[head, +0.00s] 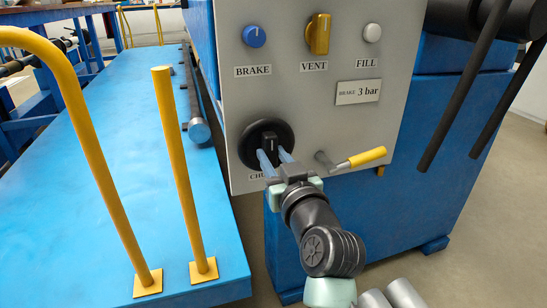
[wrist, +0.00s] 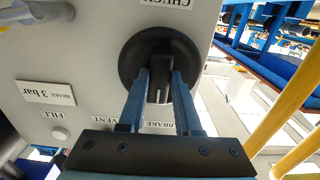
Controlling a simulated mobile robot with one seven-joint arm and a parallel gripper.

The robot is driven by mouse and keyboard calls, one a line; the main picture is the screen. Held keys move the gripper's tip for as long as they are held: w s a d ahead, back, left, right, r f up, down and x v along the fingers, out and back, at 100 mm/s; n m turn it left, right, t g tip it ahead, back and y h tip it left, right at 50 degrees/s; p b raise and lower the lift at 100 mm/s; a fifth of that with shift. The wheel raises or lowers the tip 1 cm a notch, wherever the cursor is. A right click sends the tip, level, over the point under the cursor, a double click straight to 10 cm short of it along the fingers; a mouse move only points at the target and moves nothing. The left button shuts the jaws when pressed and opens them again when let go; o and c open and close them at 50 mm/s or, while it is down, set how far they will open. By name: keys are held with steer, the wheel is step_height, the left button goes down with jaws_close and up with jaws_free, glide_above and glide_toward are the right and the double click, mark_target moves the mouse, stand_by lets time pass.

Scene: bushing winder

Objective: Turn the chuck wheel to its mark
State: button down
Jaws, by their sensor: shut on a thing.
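The chuck wheel is a black round dial with a raised grip bar, low on the grey panel; it shows in the head view (head: 253,137) and the wrist view (wrist: 131,64). A pale line runs along its bar, near upright in the head view. My gripper (head: 273,154) reaches it from below. In the wrist view its two blue fingers (wrist: 161,82) stand on either side of the bar, shut on it. The CHUCK label (head: 256,175) under the wheel is partly hidden by my gripper. I cannot make out a target mark on the panel.
A yellow-handled lever (head: 362,158) sticks out just right of the wheel. Above are a blue BRAKE knob (head: 254,36), a yellow VENT knob (head: 319,35) and a white FILL button (head: 372,33). Yellow rails (head: 178,180) stand on the blue platform at left. Black bars (head: 462,95) hang at right.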

steer(key=c, duration=0.6)
jaws_free()
steer(key=p+v, duration=0.4)
steer(key=v, duration=0.9)
steer(key=shift+p, duration=0.35)
